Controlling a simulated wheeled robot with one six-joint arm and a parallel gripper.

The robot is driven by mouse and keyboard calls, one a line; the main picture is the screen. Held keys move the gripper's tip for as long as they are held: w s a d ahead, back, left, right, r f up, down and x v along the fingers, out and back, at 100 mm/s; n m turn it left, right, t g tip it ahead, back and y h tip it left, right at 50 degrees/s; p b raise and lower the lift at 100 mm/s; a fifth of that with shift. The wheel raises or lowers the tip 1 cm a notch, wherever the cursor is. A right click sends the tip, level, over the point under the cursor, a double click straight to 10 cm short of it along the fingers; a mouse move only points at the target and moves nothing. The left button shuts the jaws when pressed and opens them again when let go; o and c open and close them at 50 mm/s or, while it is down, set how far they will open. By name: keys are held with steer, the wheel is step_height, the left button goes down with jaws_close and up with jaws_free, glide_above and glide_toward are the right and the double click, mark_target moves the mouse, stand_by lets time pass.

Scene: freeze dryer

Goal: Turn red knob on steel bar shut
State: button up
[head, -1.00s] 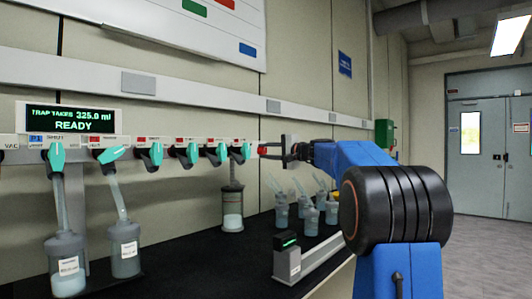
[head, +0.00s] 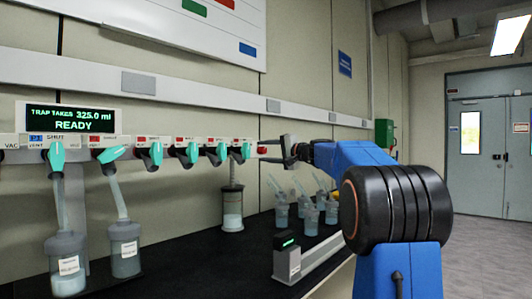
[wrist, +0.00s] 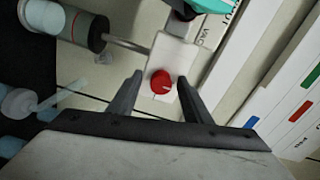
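The red knob (head: 262,150) sits at the right end of the bar (head: 128,142) in the head view. In the wrist view the red knob (wrist: 161,84) stands on the white end block (wrist: 180,55), with a small pale mark on its face. My gripper (head: 268,150) is open at the knob, with its fingers apart. In the wrist view my gripper (wrist: 160,78) has one finger on each side of the knob, with gaps showing between. I cannot tell whether the fingertips reach past the knob's face.
Several teal valve handles (head: 245,152) line the bar, and flasks (head: 68,262) hang at the left. Bottles (head: 310,215) and a small grey device (head: 287,262) are on the black bench.

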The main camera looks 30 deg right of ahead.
steer(key=shift+s+r, duration=0.1)
steer(key=v, duration=1.7)
steer(key=shift+s+d, duration=0.1)
steer(key=shift+s, duration=0.05)
